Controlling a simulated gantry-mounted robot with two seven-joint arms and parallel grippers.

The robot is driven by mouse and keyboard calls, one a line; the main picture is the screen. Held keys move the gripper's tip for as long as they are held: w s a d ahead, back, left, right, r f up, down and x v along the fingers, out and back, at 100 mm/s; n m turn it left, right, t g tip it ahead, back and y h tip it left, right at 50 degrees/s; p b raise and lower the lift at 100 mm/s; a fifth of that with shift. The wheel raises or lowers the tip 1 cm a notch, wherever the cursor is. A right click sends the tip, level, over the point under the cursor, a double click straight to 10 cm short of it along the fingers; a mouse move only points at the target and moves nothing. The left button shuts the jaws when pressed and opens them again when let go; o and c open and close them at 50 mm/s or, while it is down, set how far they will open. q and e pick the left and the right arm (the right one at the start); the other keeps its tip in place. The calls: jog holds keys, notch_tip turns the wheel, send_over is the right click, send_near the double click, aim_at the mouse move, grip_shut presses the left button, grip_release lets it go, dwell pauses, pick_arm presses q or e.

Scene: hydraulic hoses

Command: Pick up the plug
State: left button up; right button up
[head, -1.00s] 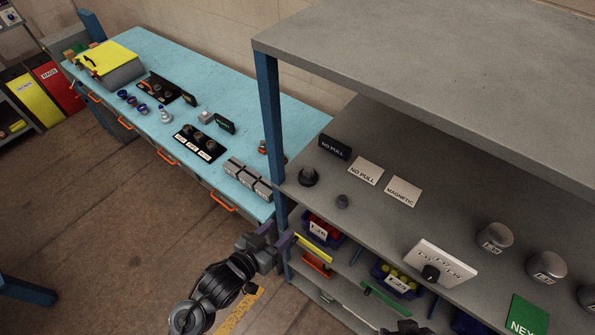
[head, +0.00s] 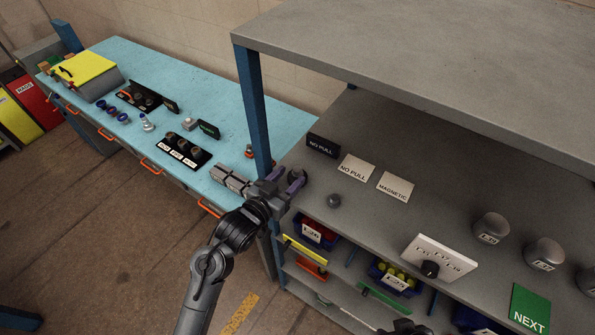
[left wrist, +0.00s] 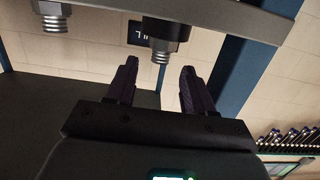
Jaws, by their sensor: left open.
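In the left wrist view, a dark plug with a threaded end (left wrist: 163,38) shows beyond the tips of my left gripper (left wrist: 157,75), roughly in line with the gap and apart from the fingers. A second threaded plug (left wrist: 53,18) shows at the upper left. In the head view my left gripper (head: 285,179) is open at the left end of the grey shelf and hides the nearer plug there. A small dark round piece (head: 334,201) stands on the shelf to its right. A dark part at the bottom edge appears to be my right gripper (head: 405,327); its jaws cannot be made out.
The grey shelf (head: 440,205) carries NO PULL and MAGNETIC (head: 395,187) labels, a white switch plate (head: 440,257) and grey knobs (head: 490,228). A blue post (head: 254,105) stands close behind my left gripper. A blue workbench (head: 215,95) with fittings lies left. Bins sit below.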

aim_at(297, 169)
pick_arm(q)
jog(key=p+x, duration=0.1)
jog(key=x, duration=0.2)
jog(key=shift+w+d, duration=0.25)
jog(key=shift+w, duration=0.1)
jog(key=shift+w+d+f, duration=0.1)
jog(key=shift+w+d, duration=0.15)
jog(key=shift+w, duration=0.15)
grip_shut()
